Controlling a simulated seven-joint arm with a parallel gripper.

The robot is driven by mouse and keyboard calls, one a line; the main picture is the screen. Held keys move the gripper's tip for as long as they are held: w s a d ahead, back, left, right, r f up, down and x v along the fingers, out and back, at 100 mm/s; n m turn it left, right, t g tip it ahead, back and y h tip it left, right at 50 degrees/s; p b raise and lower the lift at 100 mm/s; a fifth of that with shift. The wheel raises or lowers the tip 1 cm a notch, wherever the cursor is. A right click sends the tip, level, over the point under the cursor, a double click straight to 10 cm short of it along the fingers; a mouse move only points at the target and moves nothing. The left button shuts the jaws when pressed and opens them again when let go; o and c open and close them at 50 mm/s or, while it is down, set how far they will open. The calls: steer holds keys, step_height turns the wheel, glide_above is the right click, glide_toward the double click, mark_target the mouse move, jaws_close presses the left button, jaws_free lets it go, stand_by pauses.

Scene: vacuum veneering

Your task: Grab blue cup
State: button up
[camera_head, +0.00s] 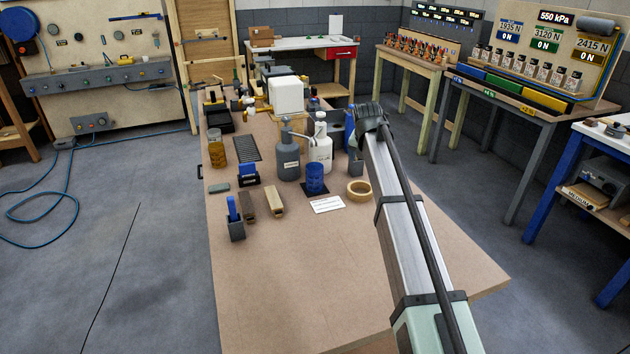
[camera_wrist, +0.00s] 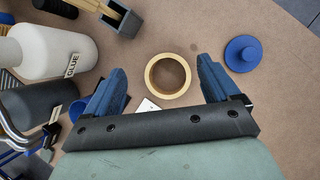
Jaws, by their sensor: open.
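The blue cup (camera_head: 315,179) stands upright on a small dark mat in the middle of the table, in front of the white bottle. In the wrist view, a blue piece that looks like the cup (camera_wrist: 77,110) shows at the left, mostly hidden behind my left finger. My gripper (camera_wrist: 163,72) is open, with its two blue fingers wide apart and nothing held. It is above the table, to the right of the cup. A tan tape roll (camera_wrist: 168,76) shows between the fingers, below them. In the head view my arm hides most of the gripper.
The white glue bottle (camera_head: 320,150) and grey bottle (camera_head: 289,160) stand close behind the cup. The tape roll (camera_head: 359,190) and a white card (camera_head: 327,205) lie near it. A blue round lid (camera_wrist: 243,53) lies right of my fingers. The table's front (camera_head: 290,285) is clear.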

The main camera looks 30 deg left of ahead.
mark_target(315, 172)
steer(key=s+a+r+n+g+y, duration=0.1)
steer(key=s+a+r+n, duration=0.4)
steer(key=s+a, duration=0.7)
steer(key=shift+w+a+r+x, duration=0.25)
steer(key=shift+w+x, duration=0.15)
steer(key=shift+x, duration=2.05)
steer(key=shift+w+a+r+x, duration=0.15)
steer(key=shift+w+a+x, duration=0.2)
steer(key=shift+x, duration=2.05)
steer(key=shift+w+a+r+x, duration=0.2)
steer(key=shift+w+x, duration=0.25)
steer(key=shift+x, duration=2)
steer(key=shift+r, duration=0.1)
steer(key=c, duration=1.1)
steer(key=shift+r, duration=0.1)
steer(key=shift+c, duration=0.2)
